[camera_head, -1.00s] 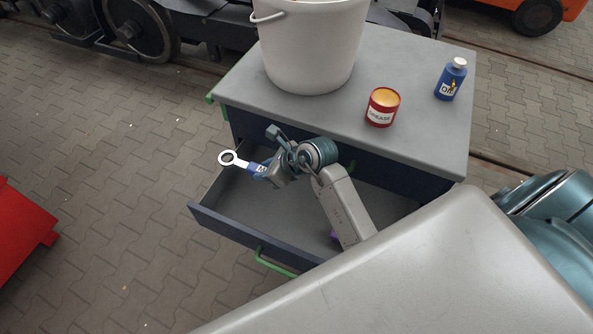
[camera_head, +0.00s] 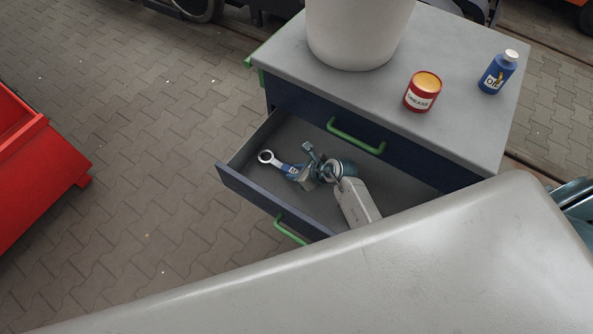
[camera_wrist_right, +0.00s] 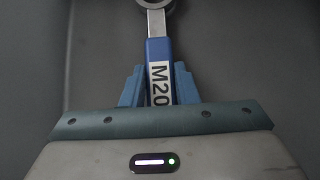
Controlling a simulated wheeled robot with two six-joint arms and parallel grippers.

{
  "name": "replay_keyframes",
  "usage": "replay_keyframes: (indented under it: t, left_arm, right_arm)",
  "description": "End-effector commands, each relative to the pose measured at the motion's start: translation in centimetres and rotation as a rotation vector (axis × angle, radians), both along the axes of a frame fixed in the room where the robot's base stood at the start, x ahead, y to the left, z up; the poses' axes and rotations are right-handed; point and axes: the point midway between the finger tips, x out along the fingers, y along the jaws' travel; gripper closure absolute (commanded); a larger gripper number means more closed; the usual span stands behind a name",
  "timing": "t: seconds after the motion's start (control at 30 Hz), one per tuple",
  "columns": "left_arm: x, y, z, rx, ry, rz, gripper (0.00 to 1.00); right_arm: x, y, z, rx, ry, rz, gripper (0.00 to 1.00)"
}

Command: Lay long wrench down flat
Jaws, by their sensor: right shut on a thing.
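The long wrench (camera_head: 269,158) has a silver ring head and a blue handle. In the right wrist view the wrench (camera_wrist_right: 158,52) points away from me, with an "M20" label on its handle. My right gripper (camera_head: 299,173) is shut on the blue handle, and its two blue fingers (camera_wrist_right: 158,88) flank it in the wrist view. The gripper and wrench are inside the open drawer (camera_head: 285,212), near its left end. I cannot tell whether the wrench touches the drawer floor. The handle's rear end is hidden by the gripper. My left gripper is not in view.
The drawer belongs to a grey-topped cabinet (camera_head: 455,120). On top stand a white bucket (camera_head: 357,35), a red grease tin (camera_head: 422,92) and a blue oil bottle (camera_head: 497,72). A green handle (camera_head: 355,137) marks a closed upper drawer. A red container (camera_head: 40,165) stands left.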

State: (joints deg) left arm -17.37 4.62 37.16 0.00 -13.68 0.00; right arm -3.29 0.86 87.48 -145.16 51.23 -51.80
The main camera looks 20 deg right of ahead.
Motion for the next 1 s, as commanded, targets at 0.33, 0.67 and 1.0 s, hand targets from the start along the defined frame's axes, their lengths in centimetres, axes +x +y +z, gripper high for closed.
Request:
replay_keyframes:
  t: [0.33, 0.67, 1.0]
  left_arm:
    - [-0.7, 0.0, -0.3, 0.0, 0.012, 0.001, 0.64]
    - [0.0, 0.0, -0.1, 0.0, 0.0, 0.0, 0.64]
    - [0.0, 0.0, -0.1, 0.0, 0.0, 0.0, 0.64]
  right_arm:
    - [0.0, 0.0, -0.4, 0.001, -0.001, 0.0, 1.0]
    - [0.0, 0.0, -0.3, -0.001, 0.0, 0.001, 0.51]
    - [-1.4, -1.2, 1.6, -0.003, -0.002, 0.001, 0.51]
